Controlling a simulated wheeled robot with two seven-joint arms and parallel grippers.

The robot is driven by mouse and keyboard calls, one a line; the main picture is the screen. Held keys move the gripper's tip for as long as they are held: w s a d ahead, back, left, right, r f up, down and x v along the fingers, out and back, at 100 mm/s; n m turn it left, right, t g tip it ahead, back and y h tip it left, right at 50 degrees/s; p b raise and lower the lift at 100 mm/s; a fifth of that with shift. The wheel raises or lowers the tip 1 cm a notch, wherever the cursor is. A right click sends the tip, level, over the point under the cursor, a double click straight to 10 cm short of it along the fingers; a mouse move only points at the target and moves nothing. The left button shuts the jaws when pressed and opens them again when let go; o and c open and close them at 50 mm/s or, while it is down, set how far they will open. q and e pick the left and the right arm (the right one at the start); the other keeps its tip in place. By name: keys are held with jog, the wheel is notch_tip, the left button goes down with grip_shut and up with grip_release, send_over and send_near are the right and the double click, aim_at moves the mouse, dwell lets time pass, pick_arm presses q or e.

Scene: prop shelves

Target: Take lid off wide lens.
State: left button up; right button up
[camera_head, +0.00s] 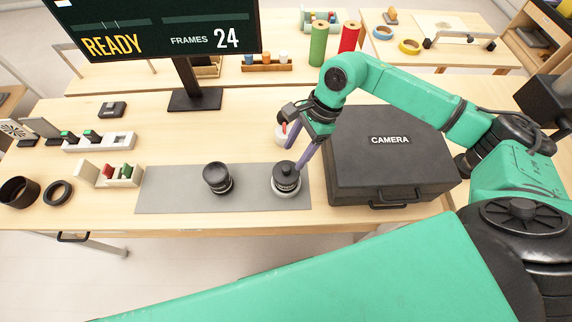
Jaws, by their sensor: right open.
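Two black lenses stand on a grey mat (160,198). The left lens (217,180) is black and shows no knob. No label tells which is the wide lens. Nothing shows between the fingers, and I cannot tell whether a fingertip touches the lid. My left gripper is not in view.
A black camera case (365,178) stands close right of the mat. A monitor (194,100) stands behind. A small white round item with a red top (281,133) is behind my gripper. The mat's left part is clear.

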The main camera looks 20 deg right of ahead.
aim_at(286, 168)
jog(key=p+x, duration=0.3)
jog(key=shift+w+d+f, duration=0.1)
jog(key=shift+w+f, duration=0.2)
jog(key=shift+f, duration=0.1)
jog(key=x, duration=0.2)
jog(key=shift+f, duration=0.25)
jog(key=shift+s+f, duration=0.1)
grip_shut()
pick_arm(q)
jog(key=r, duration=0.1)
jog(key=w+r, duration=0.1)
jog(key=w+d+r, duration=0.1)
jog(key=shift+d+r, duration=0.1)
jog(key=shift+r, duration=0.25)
